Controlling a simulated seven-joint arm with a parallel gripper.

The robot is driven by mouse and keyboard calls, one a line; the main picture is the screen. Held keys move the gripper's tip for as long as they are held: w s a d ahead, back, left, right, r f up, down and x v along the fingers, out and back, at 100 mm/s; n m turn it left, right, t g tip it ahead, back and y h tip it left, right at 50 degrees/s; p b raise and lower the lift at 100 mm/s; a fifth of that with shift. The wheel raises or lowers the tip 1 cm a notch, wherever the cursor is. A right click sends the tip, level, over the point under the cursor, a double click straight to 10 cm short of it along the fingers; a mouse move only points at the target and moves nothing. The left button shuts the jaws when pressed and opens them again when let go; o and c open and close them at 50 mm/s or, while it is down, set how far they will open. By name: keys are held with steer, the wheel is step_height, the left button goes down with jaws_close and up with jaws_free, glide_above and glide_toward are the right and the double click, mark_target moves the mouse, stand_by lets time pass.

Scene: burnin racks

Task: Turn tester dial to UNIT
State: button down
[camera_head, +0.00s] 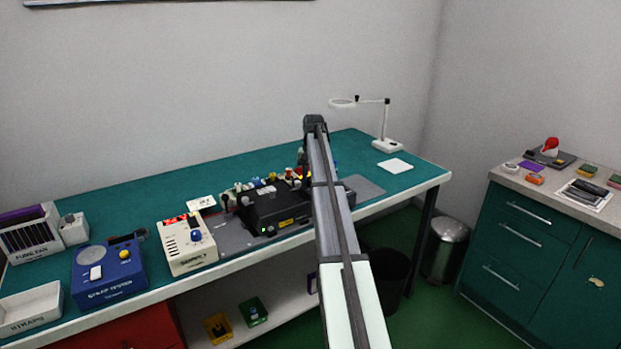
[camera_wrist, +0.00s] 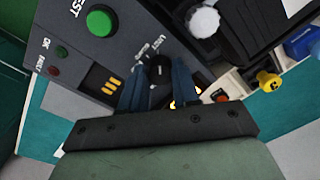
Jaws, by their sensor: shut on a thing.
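The tester (camera_wrist: 75,50) is a dark grey box, with a large green button marked TEST (camera_wrist: 100,21) and small OK and fault lamps. Its black dial (camera_wrist: 159,70) has small printed labels just above it; one at the right seems to read UNIT. My gripper (camera_wrist: 158,76) has its two blue fingers on either side of the dial, shut on it. A pale mark shows on the dial, but I cannot tell exactly which label it points to. In the head view my arm hides the gripper and the dial.
A black unit (camera_head: 272,208) with several coloured knobs stands on the green bench, left of my arm. A cream box (camera_head: 187,246) and a blue tester box (camera_head: 108,271) stand further left. A magnifier lamp (camera_head: 386,143) stands at the back right.

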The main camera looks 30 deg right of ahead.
steer(key=c, duration=0.8)
jaws_free()
steer(key=r, duration=1.3)
steer(key=shift+s+d+r, duration=0.2)
steer(key=shift+d+r, duration=0.05)
steer(key=shift+r, duration=0.15)
steer(key=shift+a, duration=0.1)
